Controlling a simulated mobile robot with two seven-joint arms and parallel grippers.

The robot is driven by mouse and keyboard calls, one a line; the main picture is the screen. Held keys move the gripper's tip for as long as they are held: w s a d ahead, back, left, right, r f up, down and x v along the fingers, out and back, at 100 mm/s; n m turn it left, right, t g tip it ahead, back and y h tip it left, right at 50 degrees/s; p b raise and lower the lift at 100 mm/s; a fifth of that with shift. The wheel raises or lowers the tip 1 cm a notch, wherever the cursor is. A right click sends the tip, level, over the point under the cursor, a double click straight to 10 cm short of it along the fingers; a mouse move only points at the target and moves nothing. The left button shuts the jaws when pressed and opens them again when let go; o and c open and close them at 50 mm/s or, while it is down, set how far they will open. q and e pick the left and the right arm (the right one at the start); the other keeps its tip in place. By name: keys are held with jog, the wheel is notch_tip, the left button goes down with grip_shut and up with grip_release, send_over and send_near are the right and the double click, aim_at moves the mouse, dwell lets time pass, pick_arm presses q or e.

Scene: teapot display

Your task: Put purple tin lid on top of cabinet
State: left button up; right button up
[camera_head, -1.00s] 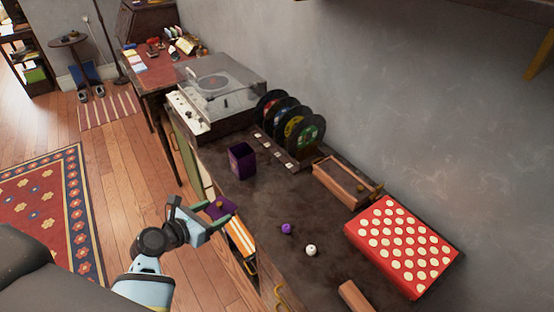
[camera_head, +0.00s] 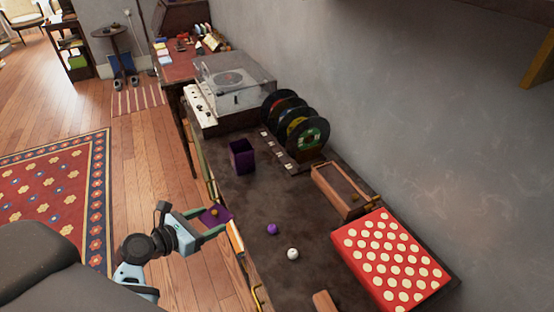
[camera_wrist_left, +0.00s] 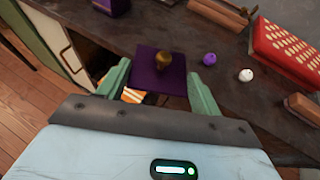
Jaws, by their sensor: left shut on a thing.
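The purple tin lid (camera_head: 216,216) is a flat square with a small gold knob; it also shows in the left wrist view (camera_wrist_left: 150,80) between the green fingers. My left gripper (camera_head: 217,219) is shut on the lid, holding it level at the front edge of the cabinet (camera_head: 237,200). The lid overlaps the edge of the dark cabinet top in the wrist view; I cannot tell how high above the top it is. The open purple tin (camera_head: 243,158) stands upright on the cabinet top, farther back. My right gripper is not in view.
A purple ball (camera_head: 272,229) and a white ball (camera_head: 292,253) lie on the cabinet top. A red dotted box (camera_head: 392,258), a wooden tray (camera_head: 337,194), a record rack (camera_head: 295,128) and a turntable (camera_head: 232,88) line the wall side.

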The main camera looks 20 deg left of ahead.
pick_arm(q)
jog(key=b, duration=0.1)
send_over(249, 202)
jog(key=shift+s+f, duration=0.15)
jog(key=shift+f, duration=0.65)
jog(key=shift+w, duration=0.2)
jog(key=shift+f+b, duration=0.7)
jog(key=shift+f, duration=1.1)
jog(key=shift+r, duration=0.1)
jog(key=o, duration=1)
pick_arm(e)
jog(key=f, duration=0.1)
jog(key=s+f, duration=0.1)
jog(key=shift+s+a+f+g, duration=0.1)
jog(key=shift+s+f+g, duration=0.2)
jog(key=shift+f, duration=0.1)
